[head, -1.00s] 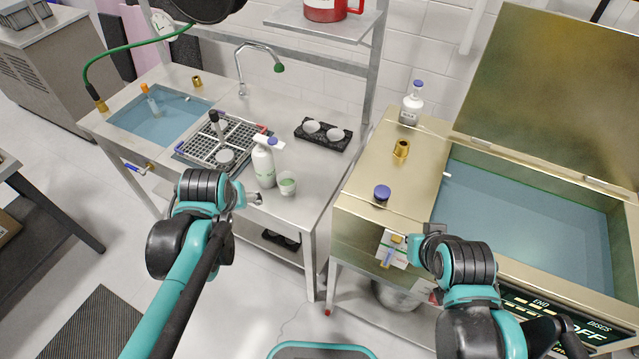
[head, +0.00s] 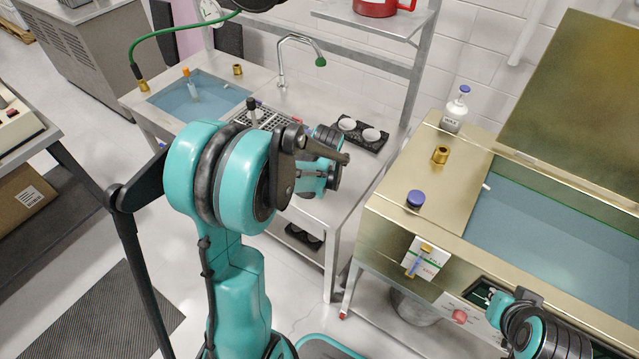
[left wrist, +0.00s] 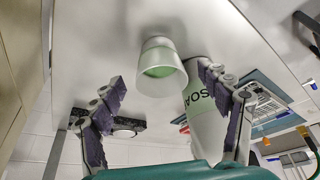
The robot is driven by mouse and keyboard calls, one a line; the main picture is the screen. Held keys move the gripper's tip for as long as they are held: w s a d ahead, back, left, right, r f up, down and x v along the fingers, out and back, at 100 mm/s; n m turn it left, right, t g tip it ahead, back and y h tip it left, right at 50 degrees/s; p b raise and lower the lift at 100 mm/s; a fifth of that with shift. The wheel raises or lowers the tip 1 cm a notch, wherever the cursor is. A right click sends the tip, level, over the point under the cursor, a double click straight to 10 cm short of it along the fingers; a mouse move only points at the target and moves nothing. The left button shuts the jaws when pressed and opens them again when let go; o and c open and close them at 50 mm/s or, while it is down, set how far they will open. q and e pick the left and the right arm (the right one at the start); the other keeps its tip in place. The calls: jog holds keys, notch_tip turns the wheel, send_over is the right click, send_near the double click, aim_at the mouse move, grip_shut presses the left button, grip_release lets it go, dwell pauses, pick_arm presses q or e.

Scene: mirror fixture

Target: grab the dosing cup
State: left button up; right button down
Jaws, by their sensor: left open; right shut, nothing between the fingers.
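The dosing cup (left wrist: 161,72) is a pale, translucent cup with a green band or content. In the left wrist view it stands on the steel counter, between the fingertips in the picture, with no finger seen touching it. My left gripper (left wrist: 160,80) is open and empty, its fingers spread on either side of the cup's outline. In the head view my left arm hides the cup. My right gripper (head: 494,308) is shut and empty at the lower right, in front of the bath's control panel and far from the cup.
A white soap bottle (left wrist: 206,122) stands close beside the cup, near one left finger. A black holder with white cups (head: 372,146) is on the counter behind my left arm. The gold bath (head: 400,228) stands to the right, across a gap.

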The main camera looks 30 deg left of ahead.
pick_arm(q)
jog(key=x, duration=0.2)
jog(key=shift+w+a+f+b, duration=0.1)
jog(key=shift+f+b, duration=0.2)
jog(key=shift+f, duration=0.05)
jog(key=shift+r, duration=0.1)
jog(key=c, duration=0.8)
jog(key=shift+c, duration=0.2)
jog(key=shift+r, duration=0.1)
